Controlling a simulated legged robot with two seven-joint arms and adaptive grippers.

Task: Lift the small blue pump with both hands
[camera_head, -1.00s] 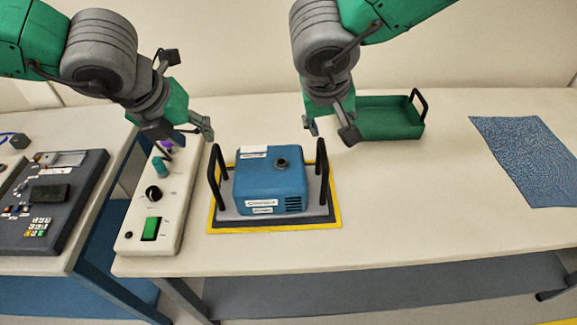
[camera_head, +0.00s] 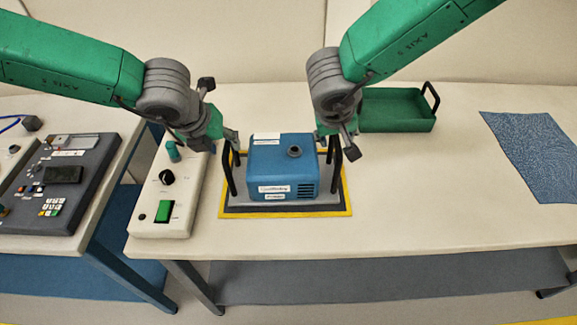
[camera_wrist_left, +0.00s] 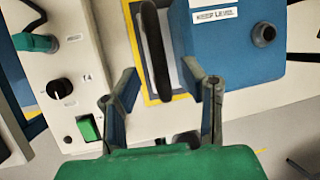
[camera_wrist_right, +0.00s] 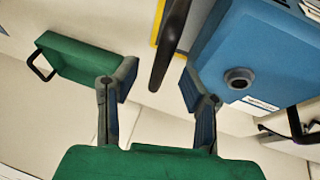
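The small blue pump (camera_head: 283,170) stands upright on a grey base with a black upright handle on each side. The left handle (camera_head: 228,170) and right handle (camera_head: 336,168) are seen in the head view. My left gripper (camera_head: 222,142) is at the top of the left handle. In the left wrist view its fingers are open, and the handle (camera_wrist_left: 155,50) lies ahead between them. My right gripper (camera_head: 336,142) is at the top of the right handle. In the right wrist view its fingers are open, with the handle (camera_wrist_right: 170,45) ahead between them. Contact cannot be told.
The pump rests on a yellow-bordered mat (camera_head: 285,212). A white control box (camera_head: 158,215) with a green switch stands close on the left. A green tray (camera_head: 398,110) lies behind to the right, and a blue cloth (camera_head: 535,145) at far right. The table between is clear.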

